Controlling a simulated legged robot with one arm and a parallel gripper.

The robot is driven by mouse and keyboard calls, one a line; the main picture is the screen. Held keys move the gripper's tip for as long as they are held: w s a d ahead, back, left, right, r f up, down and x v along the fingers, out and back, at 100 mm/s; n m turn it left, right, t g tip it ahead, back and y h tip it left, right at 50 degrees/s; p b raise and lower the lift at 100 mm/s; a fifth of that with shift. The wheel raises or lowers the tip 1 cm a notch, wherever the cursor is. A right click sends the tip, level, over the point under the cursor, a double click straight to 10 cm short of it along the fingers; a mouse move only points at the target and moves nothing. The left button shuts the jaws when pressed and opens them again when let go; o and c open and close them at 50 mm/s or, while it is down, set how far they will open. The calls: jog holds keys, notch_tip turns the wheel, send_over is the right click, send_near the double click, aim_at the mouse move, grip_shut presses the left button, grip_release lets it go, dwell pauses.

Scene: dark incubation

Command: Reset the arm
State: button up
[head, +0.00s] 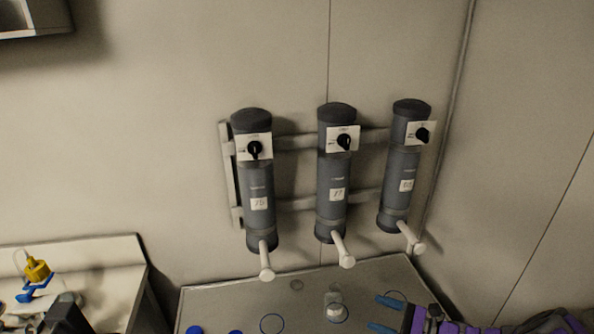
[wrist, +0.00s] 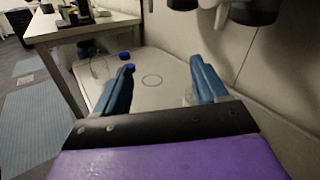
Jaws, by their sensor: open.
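My gripper (head: 388,314) has blue fingers and a purple body and shows at the bottom right in the head view. In the wrist view, my gripper (wrist: 162,88) is open, with its two blue fingers apart. I see nothing held between them. In the head view, a small clear container (head: 335,306) stands on the low bench just left of the fingers. In the wrist view it is mostly hidden behind the right finger.
Three grey cylinders, a left one (head: 258,180), a middle one (head: 335,170) and a right one (head: 401,175), hang on a wall rack with white spouts over the bench (head: 225,295). Blue caps (head: 194,330) lie on it. A side table (head: 100,255) holds a yellow-capped item (head: 37,268).

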jog(key=s+a+r+n+g+h, duration=0.2)
jog(key=s+a+r+n+g, duration=0.45)
jog(key=a, duration=0.25)
jog(key=s+a+r+n+g+h, duration=0.1)
jog(key=s+a+r+n+g, duration=0.45)
jog(key=a+r, duration=0.25)
jog(key=s+a+r+n+h, duration=0.2)
jog(key=s+n+h, duration=0.45)
jog(key=s, duration=0.65)
jog(key=s+d+n+t+h, duration=0.2)
jog(key=s+d+h, duration=0.5)
jog(key=s+d, duration=0.2)
jog(key=shift+s+r, duration=0.15)
jog(key=shift+r, duration=0.15)
jog(key=shift+d+n, duration=0.1)
jog(key=shift+n, duration=0.15)
